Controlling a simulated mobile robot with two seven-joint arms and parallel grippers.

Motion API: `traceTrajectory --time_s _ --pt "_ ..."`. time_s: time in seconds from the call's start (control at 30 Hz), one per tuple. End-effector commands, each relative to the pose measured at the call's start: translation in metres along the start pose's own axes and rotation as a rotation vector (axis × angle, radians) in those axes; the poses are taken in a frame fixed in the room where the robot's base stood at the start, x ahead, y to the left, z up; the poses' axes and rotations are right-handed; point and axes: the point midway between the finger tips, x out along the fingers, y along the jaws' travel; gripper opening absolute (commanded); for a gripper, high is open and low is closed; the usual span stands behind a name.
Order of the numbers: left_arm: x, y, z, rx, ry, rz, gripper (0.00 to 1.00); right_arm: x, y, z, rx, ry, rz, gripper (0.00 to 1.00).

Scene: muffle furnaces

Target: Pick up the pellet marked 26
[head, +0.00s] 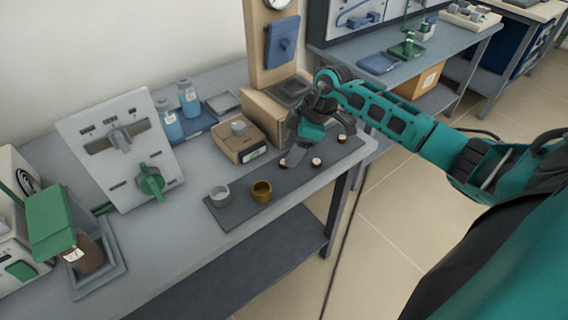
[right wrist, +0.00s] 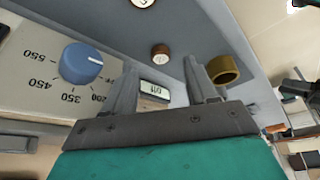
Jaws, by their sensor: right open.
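Small brown pellets with pale tops stand on the dark mat (head: 238,213). The right gripper is open and empty above the mat. In the right wrist view a brown pellet with a marked white top (right wrist: 160,52) lies beyond the gap between the fingers (right wrist: 160,66), apart from them. A second pale top (right wrist: 142,2) is cut by the upper edge. The numbers are too small to read. My left gripper is not in view.
A brass ring-shaped cup (head: 262,191) and a silver one (head: 220,196) stand on the mat's left part. The bench's front edge is close to the mat.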

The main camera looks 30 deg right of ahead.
Motion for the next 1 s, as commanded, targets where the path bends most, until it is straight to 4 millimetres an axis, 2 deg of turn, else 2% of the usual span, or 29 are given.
traceTrajectory --time_s 0.03,0.17,0.43,1.0 --pt "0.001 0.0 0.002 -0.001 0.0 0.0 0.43 0.011 -0.002 0.002 0.002 0.001 -0.004 0.57" --pt "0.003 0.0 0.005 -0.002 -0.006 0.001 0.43 0.029 -0.002 0.002 0.001 0.001 -0.002 0.57" --pt "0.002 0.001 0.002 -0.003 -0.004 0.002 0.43 0.032 -0.001 0.001 -0.001 0.0 0.0 0.56" --pt "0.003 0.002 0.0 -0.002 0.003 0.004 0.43 0.031 -0.001 0.001 0.0 0.0 0.0 0.02"
